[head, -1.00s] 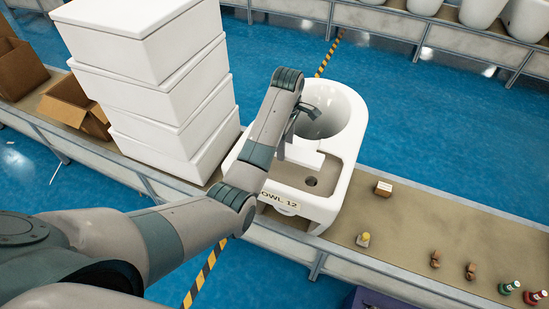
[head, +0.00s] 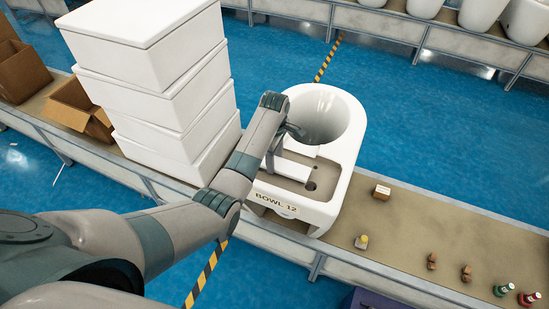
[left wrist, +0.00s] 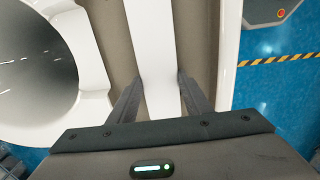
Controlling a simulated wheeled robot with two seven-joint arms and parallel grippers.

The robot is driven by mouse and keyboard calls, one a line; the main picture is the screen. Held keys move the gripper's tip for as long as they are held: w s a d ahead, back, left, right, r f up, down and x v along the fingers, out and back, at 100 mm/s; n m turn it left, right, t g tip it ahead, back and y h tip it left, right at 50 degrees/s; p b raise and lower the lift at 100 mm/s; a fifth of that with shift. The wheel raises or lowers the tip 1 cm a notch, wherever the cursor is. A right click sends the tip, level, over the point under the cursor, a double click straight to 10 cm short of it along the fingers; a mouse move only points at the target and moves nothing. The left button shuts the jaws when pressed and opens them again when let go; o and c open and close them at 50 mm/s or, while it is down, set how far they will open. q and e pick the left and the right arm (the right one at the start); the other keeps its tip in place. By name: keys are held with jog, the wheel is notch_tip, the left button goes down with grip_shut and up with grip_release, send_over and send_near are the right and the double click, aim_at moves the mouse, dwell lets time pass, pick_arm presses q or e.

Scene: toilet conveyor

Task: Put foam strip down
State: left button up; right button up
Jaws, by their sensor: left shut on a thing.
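The white foam strip (left wrist: 153,45) runs lengthwise between the two fingers of my left gripper (left wrist: 158,88) in the left wrist view. The gripper is shut on it. In the head view, my left gripper (head: 277,158) is over the tan recessed deck of the white toilet bowl (head: 345,165) marked BOWL 12. A white strip (head: 293,169) shows beside it, low over or on that deck; I cannot tell whether it touches. Another white piece (head: 301,149) shows nearer the bowl opening. My right gripper is not in view.
A tall stack of white boxes (head: 165,90) stands left of the bowl on the conveyor (head: 400,215). A small brown box (head: 381,192), a yellow-topped item (head: 361,241) and several small items lie to the right. Open cardboard boxes (head: 80,108) stand at far left.

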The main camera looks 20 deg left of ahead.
pick_arm(q)
jog(key=shift+f, duration=0.4)
jog(key=shift+f, duration=0.15)
jog(key=o, duration=1)
jog(key=shift+o, duration=0.2)
